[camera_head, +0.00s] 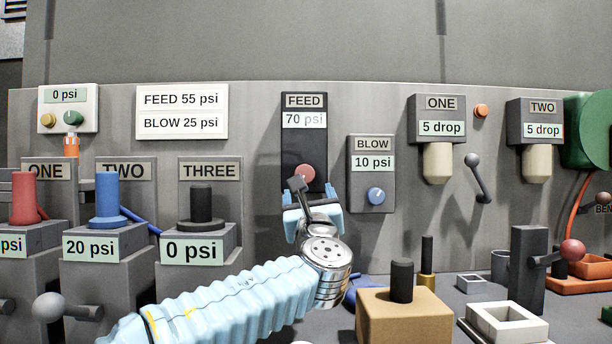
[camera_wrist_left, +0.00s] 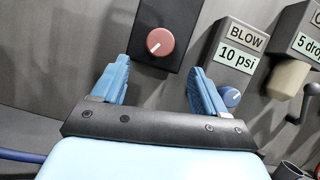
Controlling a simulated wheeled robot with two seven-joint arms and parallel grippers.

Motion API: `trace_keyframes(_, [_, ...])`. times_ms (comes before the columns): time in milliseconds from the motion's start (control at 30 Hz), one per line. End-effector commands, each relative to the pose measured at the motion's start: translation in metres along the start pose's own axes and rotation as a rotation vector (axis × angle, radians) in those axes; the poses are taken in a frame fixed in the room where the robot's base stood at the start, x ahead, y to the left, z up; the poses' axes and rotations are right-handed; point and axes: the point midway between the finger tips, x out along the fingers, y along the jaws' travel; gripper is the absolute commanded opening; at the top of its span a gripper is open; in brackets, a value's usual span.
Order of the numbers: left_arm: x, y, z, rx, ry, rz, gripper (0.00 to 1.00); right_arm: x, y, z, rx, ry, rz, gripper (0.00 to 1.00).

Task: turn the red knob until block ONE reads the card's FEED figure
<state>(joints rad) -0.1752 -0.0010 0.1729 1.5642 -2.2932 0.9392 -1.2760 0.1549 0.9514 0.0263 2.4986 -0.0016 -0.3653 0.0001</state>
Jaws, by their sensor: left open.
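The white card (camera_head: 182,112) reads FEED 55 psi and BLOW 25 psi. The dark FEED panel (camera_head: 290,150) reads 70 psi and has a round red knob (camera_head: 305,173), also in the left wrist view (camera_wrist_left: 160,42) with a white pointer line. My left gripper (camera_head: 312,198) is open and empty, in front of this knob; the wrist view shows the knob beyond and between its blue fingers (camera_wrist_left: 160,82). Block ONE (camera_head: 28,270) at far left carries a red upright knob (camera_head: 24,198); its reading is cut off, only "psi" shows. My right gripper is out of view.
Block TWO (camera_head: 105,275) reads 20 psi and block THREE (camera_head: 195,270) 0 psi. The BLOW box (camera_head: 372,190) with a blue knob reads 10 psi, right of my gripper. Another ONE box (camera_head: 428,105) reads 5 drop. A tan block (camera_head: 400,320) stands in front.

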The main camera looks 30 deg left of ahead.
Motion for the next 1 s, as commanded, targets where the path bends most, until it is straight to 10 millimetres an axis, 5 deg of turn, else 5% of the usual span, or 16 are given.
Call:
trace_keyframes(300, [0.066, 0.0, 0.003, 0.001, 0.0, 0.002, 0.73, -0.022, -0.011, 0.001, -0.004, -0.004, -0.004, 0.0])
trace_keyframes(767, [0.082, 0.0, 0.0, 0.0, 0.0, 0.0, 0.73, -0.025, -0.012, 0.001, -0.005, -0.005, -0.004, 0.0])
trace_keyframes(1000, [0.082, 0.0, 0.0, -0.001, 0.0, 0.0, 0.4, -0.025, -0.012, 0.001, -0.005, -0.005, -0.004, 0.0])
